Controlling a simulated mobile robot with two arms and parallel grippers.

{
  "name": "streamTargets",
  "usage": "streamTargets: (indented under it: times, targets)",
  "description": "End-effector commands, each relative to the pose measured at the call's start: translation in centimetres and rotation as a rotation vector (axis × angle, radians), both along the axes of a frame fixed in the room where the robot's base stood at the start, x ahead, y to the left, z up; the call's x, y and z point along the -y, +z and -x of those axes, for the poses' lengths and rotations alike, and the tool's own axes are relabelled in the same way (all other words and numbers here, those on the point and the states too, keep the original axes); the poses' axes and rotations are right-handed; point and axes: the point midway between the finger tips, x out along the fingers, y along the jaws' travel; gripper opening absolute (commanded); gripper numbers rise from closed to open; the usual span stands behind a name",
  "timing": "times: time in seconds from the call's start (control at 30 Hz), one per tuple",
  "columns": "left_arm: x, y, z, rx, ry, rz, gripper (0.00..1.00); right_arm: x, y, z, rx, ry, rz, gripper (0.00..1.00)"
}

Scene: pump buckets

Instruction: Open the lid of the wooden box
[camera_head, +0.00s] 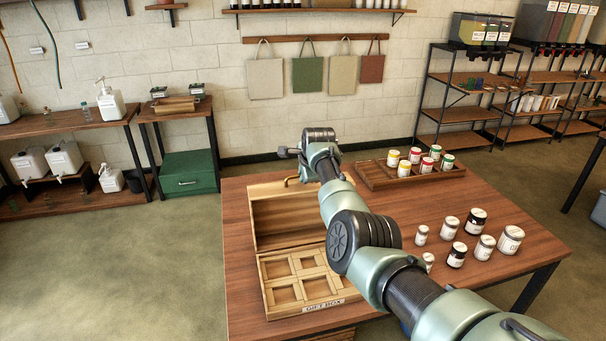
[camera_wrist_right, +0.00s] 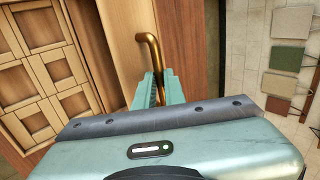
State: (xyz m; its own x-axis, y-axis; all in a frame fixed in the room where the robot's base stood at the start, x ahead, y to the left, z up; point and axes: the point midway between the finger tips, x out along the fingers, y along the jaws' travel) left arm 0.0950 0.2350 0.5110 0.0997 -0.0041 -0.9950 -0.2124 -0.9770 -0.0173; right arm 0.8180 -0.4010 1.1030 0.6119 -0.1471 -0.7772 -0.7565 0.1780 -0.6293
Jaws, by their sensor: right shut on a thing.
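The wooden box (camera_head: 318,307) stands on the table, with compartments in its base and a label on its front. Its lid (camera_head: 282,217) is raised, standing up at the back of the base; its exact angle is hard to tell. A brass handle (camera_wrist_right: 152,48) sits on the lid and also shows at the lid's top edge in the head view (camera_head: 290,180). My right gripper (camera_wrist_right: 160,77) is shut on the handle. In the head view my right arm hides part of the lid and the base. My left gripper is not in view.
A wooden tray (camera_head: 372,178) with several small jars stands at the table's back. Several white and dark jars (camera_head: 486,247) stand right of my arm. The wooden table (camera_head: 240,290) is bare left of the box. A green cabinet (camera_head: 188,172) stands on the floor behind.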

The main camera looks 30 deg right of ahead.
Motion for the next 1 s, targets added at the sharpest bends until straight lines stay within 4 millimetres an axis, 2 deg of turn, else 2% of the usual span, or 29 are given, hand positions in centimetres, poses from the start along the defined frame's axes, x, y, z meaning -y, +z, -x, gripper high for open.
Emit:
streamTargets:
  times: [0.17, 0.5, 0.53, 0.6, 1.0]
  targets:
    - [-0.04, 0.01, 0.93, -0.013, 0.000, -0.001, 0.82, 0.16, 0.36, -0.12, 0.007, -0.001, 0.003, 0.00]
    - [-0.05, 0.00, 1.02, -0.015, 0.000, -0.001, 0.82, 0.16, 0.48, -0.17, 0.009, -0.001, 0.004, 0.00]
    - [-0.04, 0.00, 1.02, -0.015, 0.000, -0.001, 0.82, 0.16, 0.48, -0.17, 0.009, -0.001, 0.004, 0.16]
    - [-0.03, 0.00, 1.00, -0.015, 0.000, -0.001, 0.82, 0.15, 0.45, -0.16, 0.010, -0.001, 0.003, 0.33]
    - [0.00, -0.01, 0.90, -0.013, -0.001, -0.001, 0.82, 0.04, 0.43, 0.02, 0.006, -0.001, 0.002, 0.33]
